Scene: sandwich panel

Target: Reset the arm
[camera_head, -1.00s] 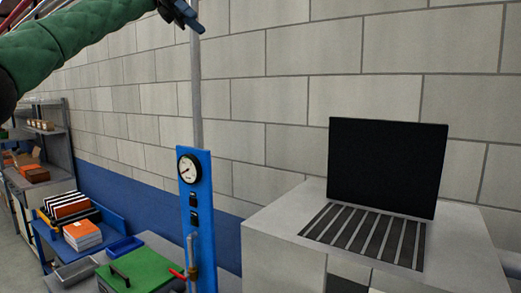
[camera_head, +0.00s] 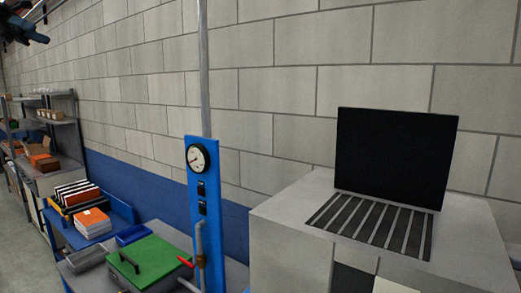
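My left gripper (camera_head: 30,32) shows at the top left corner of the head view, dark and partly cut off by the frame edge. It is high above the shelves and apart from every object. Its fingers are too small and dark to tell whether they are open. The green sleeve of my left arm is out of view. My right gripper is not in view.
A blue panel with a gauge (camera_head: 198,157) stands mid-view, with a red-handled valve (camera_head: 187,262) below. A black screen (camera_head: 392,157) and grille sit on a grey cabinet (camera_head: 290,215) at right. A green-lidded box (camera_head: 150,262) and orange stack (camera_head: 92,222) lie left.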

